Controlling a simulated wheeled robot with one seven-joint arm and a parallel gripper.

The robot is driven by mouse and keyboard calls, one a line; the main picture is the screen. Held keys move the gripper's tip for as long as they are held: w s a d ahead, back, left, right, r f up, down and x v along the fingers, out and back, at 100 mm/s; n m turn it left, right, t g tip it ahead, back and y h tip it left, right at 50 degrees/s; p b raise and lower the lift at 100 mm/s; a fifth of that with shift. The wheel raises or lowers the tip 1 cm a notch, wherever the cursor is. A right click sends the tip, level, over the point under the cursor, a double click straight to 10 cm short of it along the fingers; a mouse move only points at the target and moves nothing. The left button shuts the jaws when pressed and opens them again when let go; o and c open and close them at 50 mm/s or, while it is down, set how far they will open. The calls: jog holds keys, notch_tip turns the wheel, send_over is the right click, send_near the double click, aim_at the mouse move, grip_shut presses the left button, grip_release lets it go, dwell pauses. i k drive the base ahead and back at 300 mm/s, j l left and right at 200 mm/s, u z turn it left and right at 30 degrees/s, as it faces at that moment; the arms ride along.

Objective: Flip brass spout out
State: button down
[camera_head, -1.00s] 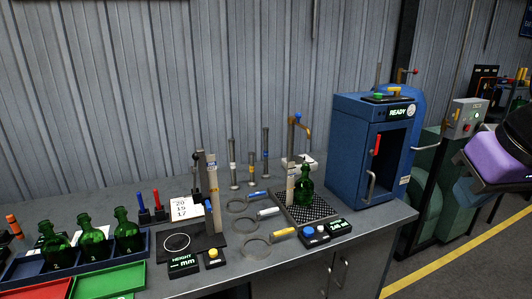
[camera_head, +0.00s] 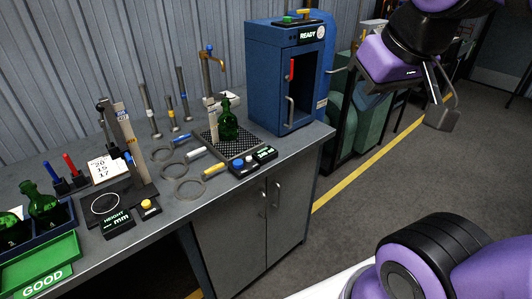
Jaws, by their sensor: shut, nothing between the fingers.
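The brass spout (camera_head: 217,59) sits at the top of a thin upright pipe with a blue knob, at the back of the bench. It points to the right and slightly down. Below it a green bottle (camera_head: 228,121) stands on a black mesh pad (camera_head: 240,144) beside a pale upright scale. My gripper (camera_head: 440,118) is shut and empty in the upper right, over the floor, far to the right of the spout.
The blue READY cabinet (camera_head: 269,71) stands right of the spout, between it and my gripper. Bottles in a rack (camera_head: 62,225) and a green GOOD tray (camera_head: 45,264) are at far left.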

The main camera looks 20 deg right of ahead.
aim_at(203, 54)
jog(key=i+l+u, duration=0.1)
jog(key=i+u, duration=0.2)
jog(key=i, duration=0.2)
jog(key=i+l+u, duration=0.3)
jog(key=i, duration=0.25)
